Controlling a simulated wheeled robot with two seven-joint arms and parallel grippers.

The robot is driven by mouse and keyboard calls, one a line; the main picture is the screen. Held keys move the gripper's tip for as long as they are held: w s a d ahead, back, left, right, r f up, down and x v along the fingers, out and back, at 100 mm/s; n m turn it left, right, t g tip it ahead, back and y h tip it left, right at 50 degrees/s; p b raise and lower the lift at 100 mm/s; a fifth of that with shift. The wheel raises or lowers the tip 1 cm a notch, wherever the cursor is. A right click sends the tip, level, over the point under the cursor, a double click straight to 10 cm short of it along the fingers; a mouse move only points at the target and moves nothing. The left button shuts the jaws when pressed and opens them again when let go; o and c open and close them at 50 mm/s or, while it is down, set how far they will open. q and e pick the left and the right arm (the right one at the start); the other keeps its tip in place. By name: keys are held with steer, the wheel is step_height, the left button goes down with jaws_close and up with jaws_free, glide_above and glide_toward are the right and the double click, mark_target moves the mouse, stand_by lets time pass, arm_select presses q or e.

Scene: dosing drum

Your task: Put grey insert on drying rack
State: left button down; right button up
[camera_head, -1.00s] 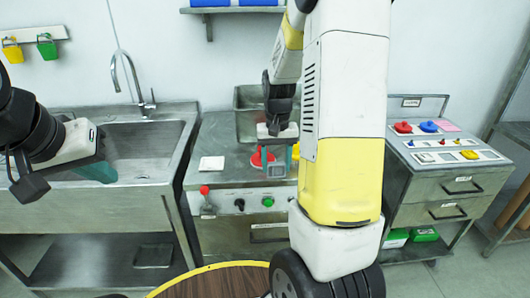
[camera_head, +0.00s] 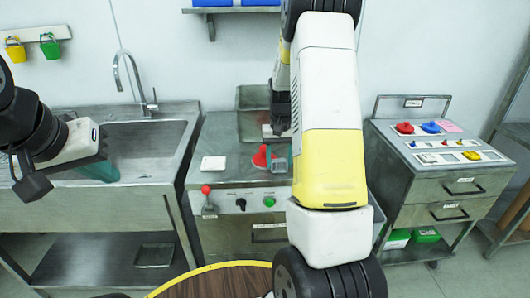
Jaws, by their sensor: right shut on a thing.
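A small grey square piece (camera_head: 280,164), which looks like the grey insert, shows just left of my right arm over the steel counter. My right gripper (camera_head: 279,150) is shut on it; the arm hides part of the gripper. I cannot tell whether the piece touches the counter. I cannot tell which thing is the drying rack.
A red object (camera_head: 260,158) and a white square plate (camera_head: 213,163) are on the counter. A metal basin (camera_head: 252,98) stands behind. The sink (camera_head: 150,150) is left. A drawer cabinet (camera_head: 450,185) with coloured pieces stands right. A round brown table edge (camera_head: 215,285) is in front.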

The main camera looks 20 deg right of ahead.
steer(key=shift+f, duration=0.1)
steer(key=o, duration=1.3)
steer(key=shift+o, duration=0.2)
